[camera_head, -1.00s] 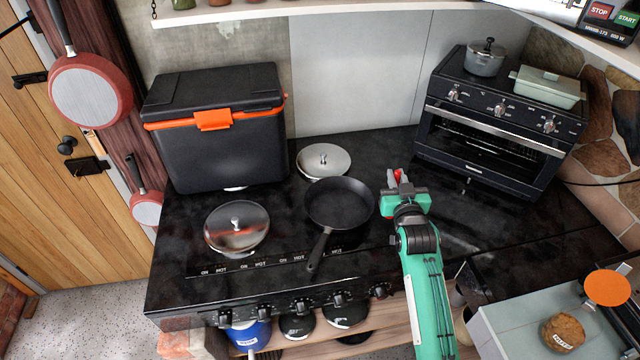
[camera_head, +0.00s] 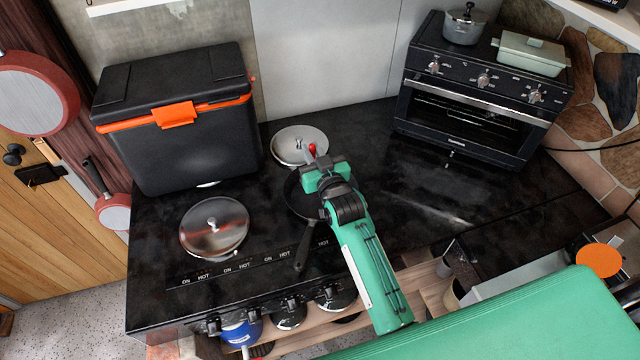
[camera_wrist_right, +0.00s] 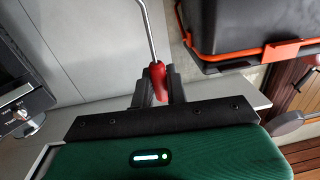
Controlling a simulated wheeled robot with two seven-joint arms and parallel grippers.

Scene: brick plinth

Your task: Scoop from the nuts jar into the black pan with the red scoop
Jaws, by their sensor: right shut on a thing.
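My right gripper (camera_head: 325,172) is over the black pan (camera_head: 290,197) on the stove and hides much of it; the pan's handle points toward the front. The gripper is shut on the red scoop (camera_head: 312,150). In the right wrist view, the red handle (camera_wrist_right: 158,80) is between the dark fingers and a thin metal shaft runs up from it. The scoop's bowl is not clearly seen. The nuts jar is not visible now; a large green part of my own body covers the lower right. My left gripper is not in view.
A silver lid (camera_head: 214,228) lies left of the pan, and another pale lid (camera_head: 299,145) lies behind it. A black cooler box (camera_head: 175,125) stands at the back left. A black oven (camera_head: 475,110) stands at the right. The dark counter between pan and oven is clear.

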